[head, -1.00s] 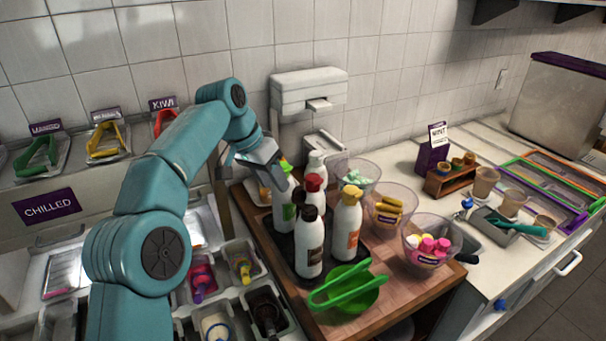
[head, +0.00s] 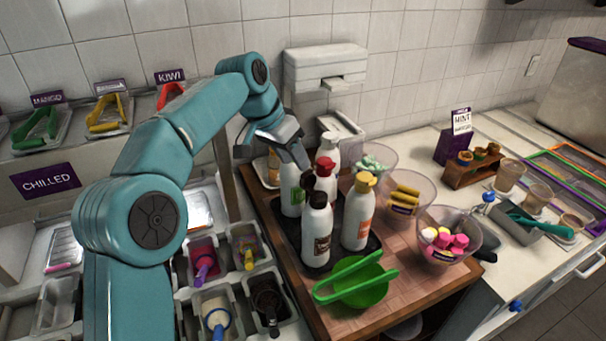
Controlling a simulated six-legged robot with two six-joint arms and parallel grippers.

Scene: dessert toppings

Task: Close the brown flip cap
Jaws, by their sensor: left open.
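A white squeeze bottle (head: 317,238) with a dark brown label stands upright at the front of a group on a dark tray (head: 287,240). Its brown cap (head: 318,199) is on top. A dark brown piece shows just behind it; I cannot tell clearly whether this is its raised lid. My left gripper (head: 298,158) is open and empty, above and behind the brown-capped bottle. It is over the green-labelled bottle (head: 290,190) and hides that bottle's cap. I cannot tell whether it touches that bottle. My right gripper is not in view.
Close by stand a red-capped bottle (head: 327,164) and a yellow-capped bottle (head: 358,215). Green tongs lie on a green plate (head: 372,290) in front. Bowls of toppings, including one with yellow pieces (head: 410,212), stand to the right. A wall dispenser (head: 325,65) is behind.

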